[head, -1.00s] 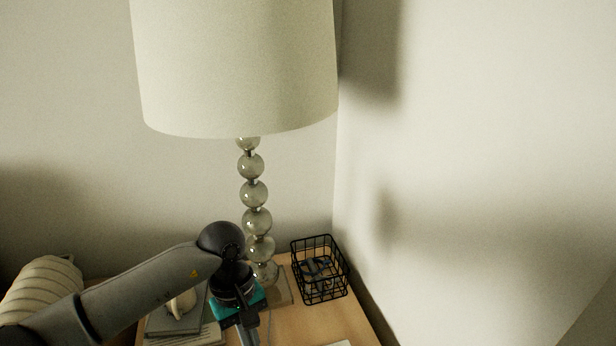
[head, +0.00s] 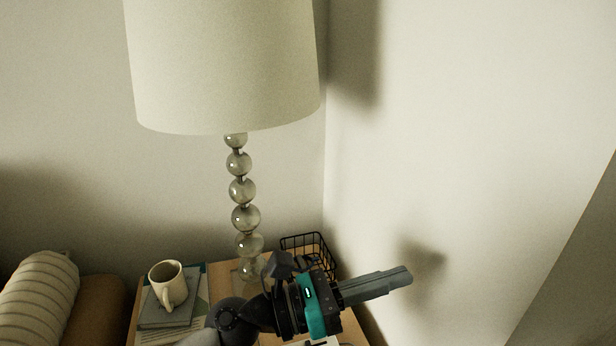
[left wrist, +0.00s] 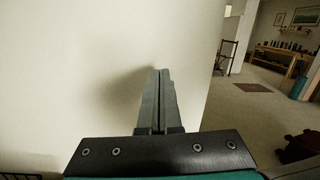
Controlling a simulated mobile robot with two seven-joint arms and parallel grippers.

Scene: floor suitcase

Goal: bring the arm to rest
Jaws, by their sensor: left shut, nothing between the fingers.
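My left gripper (head: 405,275) is in front of the wooden bedside table, at its right side, and points right toward the wall. Its two grey fingers are shut together with nothing between them. In the left wrist view the shut fingers (left wrist: 160,75) point ahead, close in the picture to the pale wall. My left arm comes up from the bottom of the head view and covers part of the table. My right gripper is not in view.
A lamp (head: 245,217) with a wide shade and a black wire basket (head: 308,243) stand on the table (head: 222,277). A mug (head: 168,284) sits on books at the left. The wall (head: 460,150) is at the right. Open floor (left wrist: 245,110) shows in the wrist view.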

